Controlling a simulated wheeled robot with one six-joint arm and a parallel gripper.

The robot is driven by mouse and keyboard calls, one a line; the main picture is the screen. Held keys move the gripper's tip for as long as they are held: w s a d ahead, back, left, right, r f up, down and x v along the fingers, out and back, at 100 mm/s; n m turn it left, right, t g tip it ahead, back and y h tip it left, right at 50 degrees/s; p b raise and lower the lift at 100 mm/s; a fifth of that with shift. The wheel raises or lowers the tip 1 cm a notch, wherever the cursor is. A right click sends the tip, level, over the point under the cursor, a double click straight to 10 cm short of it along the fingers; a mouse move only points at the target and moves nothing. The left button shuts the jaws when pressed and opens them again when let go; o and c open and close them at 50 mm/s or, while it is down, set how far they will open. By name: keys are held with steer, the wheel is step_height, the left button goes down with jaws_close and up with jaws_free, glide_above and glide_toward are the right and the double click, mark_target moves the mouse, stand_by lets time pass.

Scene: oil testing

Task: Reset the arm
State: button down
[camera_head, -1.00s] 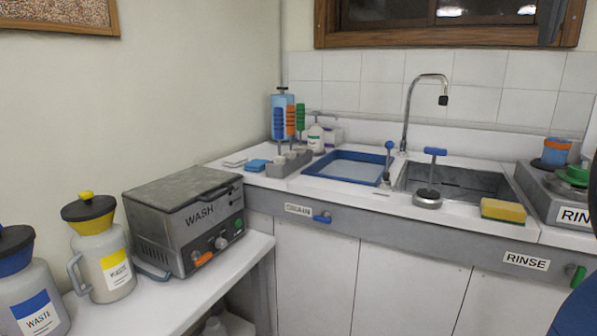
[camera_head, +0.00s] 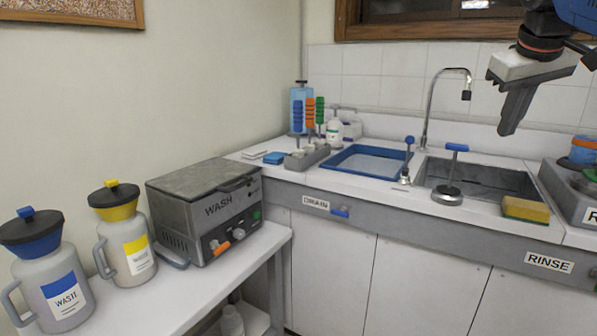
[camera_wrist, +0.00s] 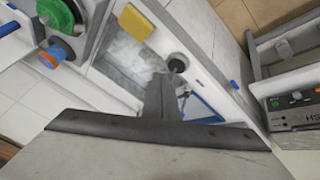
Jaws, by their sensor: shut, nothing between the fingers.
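My gripper (camera_head: 517,108) hangs at the upper right of the head view, above the counter and to the right of the tap. Its dark fingers are together and point down, with nothing held. In the wrist view my gripper (camera_wrist: 163,85) shows as one closed dark shape in front of the sink area. It is clear of the counter and touches nothing that I can see.
Below my gripper are the steel sink (camera_head: 480,178), a plunger-like tool with a blue handle (camera_head: 452,178) and a yellow sponge (camera_head: 525,209). The tap (camera_head: 430,105) rises to the left. The WASH machine (camera_head: 208,212) and waste jugs (camera_head: 52,275) stand on the left bench.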

steer(key=s+a+f+y, duration=0.1)
steer(key=s+a+f, duration=0.3)
steer(key=f, duration=0.8)
steer(key=s+a+f+y, duration=0.1)
steer(key=s+a+f, duration=0.4)
steer(key=f, duration=0.8)
steer(key=s+a+f+y, duration=0.1)
steer(key=s+a+f, duration=0.4)
steer(key=f, duration=0.7)
steer(key=shift+s+a+f+g, duration=0.2)
steer(key=shift+s+f+g, duration=0.1)
steer(key=shift+s+f, duration=0.15)
